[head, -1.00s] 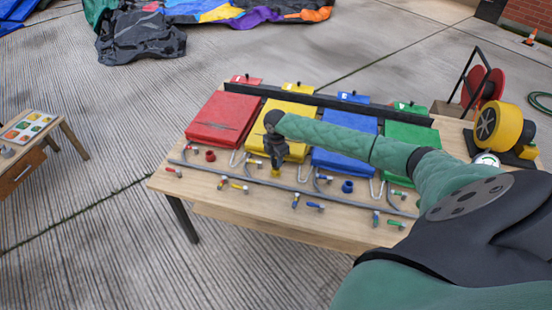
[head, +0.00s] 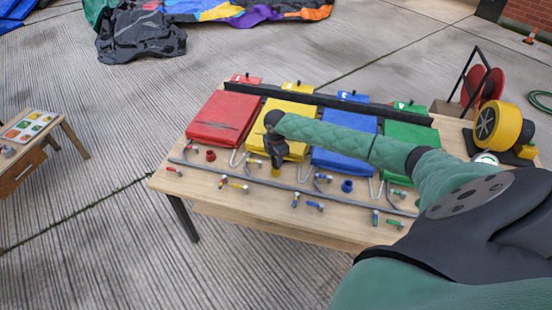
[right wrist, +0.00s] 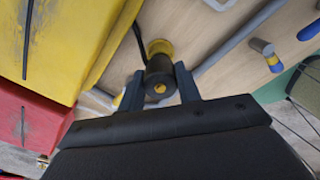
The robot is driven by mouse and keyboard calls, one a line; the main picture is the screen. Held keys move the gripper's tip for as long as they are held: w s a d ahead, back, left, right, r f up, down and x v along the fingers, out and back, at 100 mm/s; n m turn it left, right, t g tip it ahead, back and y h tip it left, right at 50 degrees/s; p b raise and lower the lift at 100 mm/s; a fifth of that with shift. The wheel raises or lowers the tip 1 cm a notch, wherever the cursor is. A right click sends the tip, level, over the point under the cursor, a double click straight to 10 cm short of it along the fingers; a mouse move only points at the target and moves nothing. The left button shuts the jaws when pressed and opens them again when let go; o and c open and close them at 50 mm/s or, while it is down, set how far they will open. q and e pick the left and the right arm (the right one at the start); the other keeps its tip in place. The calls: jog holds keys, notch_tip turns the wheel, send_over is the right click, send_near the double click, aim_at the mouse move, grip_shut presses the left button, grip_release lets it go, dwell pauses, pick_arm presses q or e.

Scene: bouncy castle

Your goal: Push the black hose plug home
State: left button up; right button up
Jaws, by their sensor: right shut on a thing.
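The black hose plug (right wrist: 160,82) is a short dark cylinder with a yellow dot on its near end, seen in the right wrist view. My right gripper (right wrist: 158,88) is shut on it, one finger on each side. A yellow collar (right wrist: 160,48) shows just beyond the plug's far end, in line with it. I cannot tell how deep the plug sits in it. In the head view, my right gripper (head: 277,161) points down over the collar (head: 275,172), in front of the yellow pad (head: 290,115), and hides the plug. My left gripper is not in view.
Red (head: 222,117), blue (head: 345,145) and green (head: 410,140) pads lie on the wooden table (head: 235,205). A grey hose (head: 260,181) runs along the front among several small coloured fittings. A yellow blower (head: 500,125) stands at the right.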

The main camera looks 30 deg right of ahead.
jog(key=shift+f, duration=0.45)
jog(key=shift+p, duration=0.45)
jog(key=shift+f, duration=0.5)
dwell(0.5)
jog(key=o, duration=1.1)
jog(key=shift+c, duration=0.2)
jog(key=shift+r+b, duration=0.45)
jog(key=shift+r, duration=0.15)
notch_tip(320, 180, up, 7)
jog(key=shift+f+b, duration=0.2)
jog(key=shift+b, duration=0.55)
